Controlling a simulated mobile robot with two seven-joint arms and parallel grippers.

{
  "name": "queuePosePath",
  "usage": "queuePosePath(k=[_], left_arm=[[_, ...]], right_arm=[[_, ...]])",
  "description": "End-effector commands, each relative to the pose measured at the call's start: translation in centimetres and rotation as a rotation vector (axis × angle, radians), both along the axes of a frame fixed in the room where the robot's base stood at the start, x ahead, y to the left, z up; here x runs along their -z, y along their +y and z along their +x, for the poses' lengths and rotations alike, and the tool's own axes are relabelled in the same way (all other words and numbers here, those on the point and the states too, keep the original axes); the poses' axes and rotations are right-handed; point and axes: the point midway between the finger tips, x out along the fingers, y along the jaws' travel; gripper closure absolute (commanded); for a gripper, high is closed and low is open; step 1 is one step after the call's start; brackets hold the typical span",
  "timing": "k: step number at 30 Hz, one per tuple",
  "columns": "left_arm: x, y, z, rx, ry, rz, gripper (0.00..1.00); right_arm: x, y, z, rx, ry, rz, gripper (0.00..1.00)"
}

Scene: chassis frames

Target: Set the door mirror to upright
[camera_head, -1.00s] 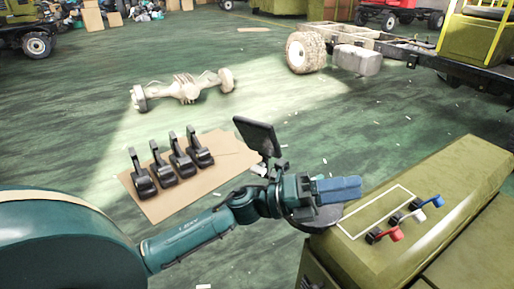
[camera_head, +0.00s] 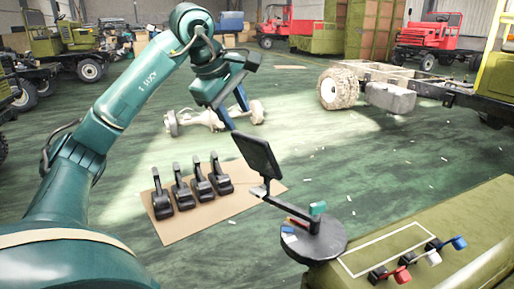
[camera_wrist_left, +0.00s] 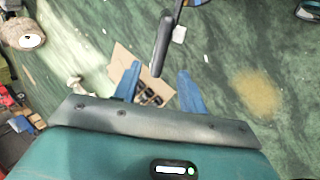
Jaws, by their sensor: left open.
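The door mirror (camera_head: 258,155) is a black rectangular panel on a dark arm, fixed to a round dark stand (camera_head: 322,246). It leans to the left in the head view. In the left wrist view the mirror (camera_wrist_left: 162,45) appears as a narrow dark shape, nearly edge-on, between and beyond the fingers. My left gripper (camera_head: 234,108) is raised above and left of the mirror in the head view, its blue fingers pointing down. It is open and empty, with its fingers (camera_wrist_left: 159,67) apart in the wrist view. My right gripper is not in view.
A brown cardboard sheet (camera_head: 235,208) with several black pedals lies on the floor left of the stand. An olive-green cabinet (camera_head: 470,215) with red, white and blue levers is at the right. An axle (camera_head: 200,118) lies behind my left arm.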

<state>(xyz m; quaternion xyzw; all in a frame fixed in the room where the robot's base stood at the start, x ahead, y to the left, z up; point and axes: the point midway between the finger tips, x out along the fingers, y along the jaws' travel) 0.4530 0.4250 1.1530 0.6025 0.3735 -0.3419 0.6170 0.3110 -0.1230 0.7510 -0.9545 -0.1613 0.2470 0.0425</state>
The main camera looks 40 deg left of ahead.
Motion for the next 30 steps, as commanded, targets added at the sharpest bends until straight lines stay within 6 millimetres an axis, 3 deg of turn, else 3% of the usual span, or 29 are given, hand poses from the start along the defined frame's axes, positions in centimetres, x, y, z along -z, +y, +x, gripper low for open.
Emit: queuePosePath(k=[9,15,21,30], left_arm=[[6.0,0.0,3.2,0.004,0.006,-0.004,0.58],[8.9,0.0,4.9,0.004,0.004,-0.005,0.58],[10.3,0.1,5.7,0.005,0.003,-0.004,0.58],[10.5,0.1,5.9,0.005,0.001,-0.004,0.58]], right_arm=[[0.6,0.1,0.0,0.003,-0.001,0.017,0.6],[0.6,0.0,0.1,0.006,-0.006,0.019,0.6],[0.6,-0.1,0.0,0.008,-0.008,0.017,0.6],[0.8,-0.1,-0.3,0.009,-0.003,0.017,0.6]])
